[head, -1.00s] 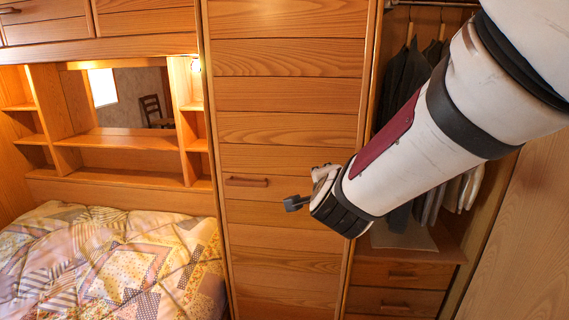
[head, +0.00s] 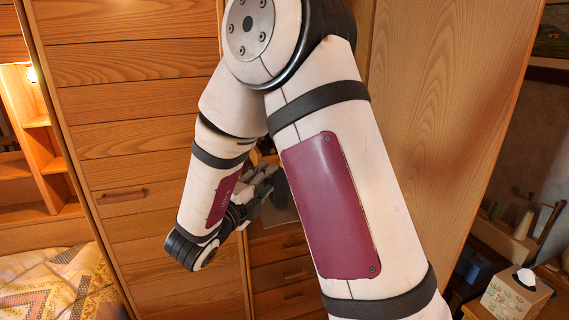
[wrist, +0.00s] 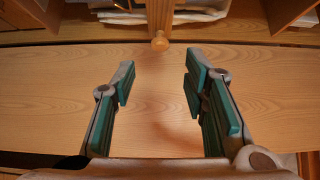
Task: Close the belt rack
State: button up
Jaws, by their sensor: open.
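My gripper (wrist: 160,82) is open in the wrist view, with its two teal-padded fingers apart and nothing between them. A wooden bar with a round knob (wrist: 159,41) at its end lies just beyond the fingertips, roughly centred between them. It may be the belt rack, but I cannot tell for sure. The knob appears apart from both fingers. In the head view, my gripper (head: 264,183) is at the wardrobe opening, partly hidden by my arm. The rack cannot be made out there.
A broad wooden surface (wrist: 150,130) lies behind the fingers in the wrist view. Wardrobe drawers (head: 285,275) are below the gripper in the head view. A closed wooden door (head: 130,110) stands left, and a tissue box (head: 515,295) sits at the lower right.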

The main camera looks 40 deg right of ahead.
jog(key=p+x, duration=0.1)
jog(key=x, duration=0.9)
jog(key=shift+w+d, duration=0.15)
jog(key=shift+d, duration=0.15)
jog(key=shift+c, duration=0.3)
grip_shut()
